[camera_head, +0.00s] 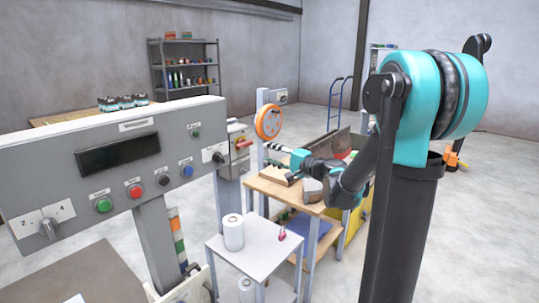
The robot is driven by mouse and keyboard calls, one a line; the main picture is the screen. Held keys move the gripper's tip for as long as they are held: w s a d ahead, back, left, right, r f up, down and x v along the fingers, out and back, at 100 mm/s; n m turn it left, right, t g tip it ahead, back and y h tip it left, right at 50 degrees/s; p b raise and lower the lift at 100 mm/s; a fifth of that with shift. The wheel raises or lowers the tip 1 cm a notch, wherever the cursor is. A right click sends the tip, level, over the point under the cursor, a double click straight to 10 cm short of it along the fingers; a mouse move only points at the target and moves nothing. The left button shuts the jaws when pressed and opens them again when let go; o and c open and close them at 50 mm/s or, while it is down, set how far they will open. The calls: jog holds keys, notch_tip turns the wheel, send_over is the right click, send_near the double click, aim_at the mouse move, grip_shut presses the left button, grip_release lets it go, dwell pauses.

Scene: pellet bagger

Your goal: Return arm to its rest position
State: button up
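My arm reaches from the teal shoulder at the right, down to a dark elbow and left over a small wooden table (318,208). No held object can be made out.
A grey control panel (120,212) with buttons and a dark display fills the left front. A white side table (262,243) holds a white roll (233,232) and a small pink item (282,234). A yellow bin (353,222) stands behind my arm. Open floor lies at the right.

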jog(key=s+d+f+n+g+h, duration=0.3)
jog(key=s+d+f+h, duration=0.2)
jog(key=s+f, duration=0.55)
jog(key=s+d+f+n+g+h, duration=0.2)
jog(key=s+d+f+n+h, duration=0.15)
jog(key=s+f, duration=0.65)
jog(key=s+d+f+g+h, duration=0.1)
jog(key=s+d+f+h, duration=0.4)
jog(key=s+d, duration=0.4)
jog(key=shift+s+d+n+g+h, duration=0.25)
jog(key=shift+d+n+g+h, duration=0.15)
jog(key=shift+d, duration=0.65)
